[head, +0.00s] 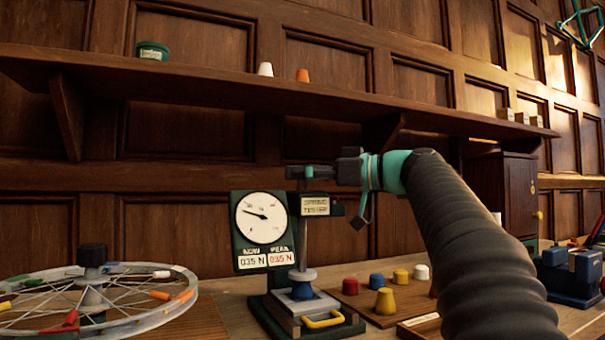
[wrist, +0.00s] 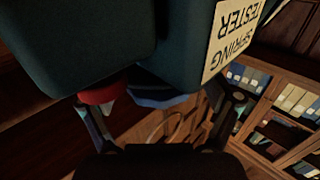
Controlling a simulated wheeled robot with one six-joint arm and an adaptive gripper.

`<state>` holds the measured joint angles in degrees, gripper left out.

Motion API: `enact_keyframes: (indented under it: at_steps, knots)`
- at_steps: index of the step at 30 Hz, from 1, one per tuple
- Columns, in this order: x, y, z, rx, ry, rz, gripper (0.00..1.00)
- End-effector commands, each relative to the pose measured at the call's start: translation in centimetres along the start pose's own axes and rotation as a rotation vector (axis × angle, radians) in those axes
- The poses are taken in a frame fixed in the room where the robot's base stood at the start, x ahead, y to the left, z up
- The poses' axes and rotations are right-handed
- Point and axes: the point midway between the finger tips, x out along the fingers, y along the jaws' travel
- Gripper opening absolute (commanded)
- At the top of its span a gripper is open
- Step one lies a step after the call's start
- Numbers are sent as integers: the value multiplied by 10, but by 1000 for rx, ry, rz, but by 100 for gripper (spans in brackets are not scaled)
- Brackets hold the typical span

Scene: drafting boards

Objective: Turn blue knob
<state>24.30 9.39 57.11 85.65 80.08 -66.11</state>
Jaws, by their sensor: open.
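The spring tester (head: 264,232) stands on the bench with a dial and two readouts that both look like 035 N. My gripper (head: 296,173) is at the top of the tester, pointing left. In the wrist view my gripper (wrist: 165,112) has its two fingers spread apart. A blue rounded part (wrist: 160,100), perhaps the blue knob, shows between them, partly hidden by the tester's dark housing (wrist: 175,45). A red part (wrist: 103,95) is beside it, near the left finger. I cannot tell whether a finger touches either one. The head view does not clearly show this blue part.
A blue piece (head: 302,291) sits under the tester's press, above a yellow handle (head: 323,320). Several coloured cones stand on a wooden board (head: 362,300) to the right. A spoked wheel (head: 95,300) lies at the left. A shelf (head: 230,88) runs above my gripper.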

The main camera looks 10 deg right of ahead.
Motion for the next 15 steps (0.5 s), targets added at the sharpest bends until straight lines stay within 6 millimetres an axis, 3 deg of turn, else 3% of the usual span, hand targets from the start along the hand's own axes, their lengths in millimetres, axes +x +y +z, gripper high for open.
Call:
enact_keyframes:
  at_steps: [9,15]
  knots:
    - [2,0,0,0,0,1,89]
    - [2,0,0,0,0,1,39]
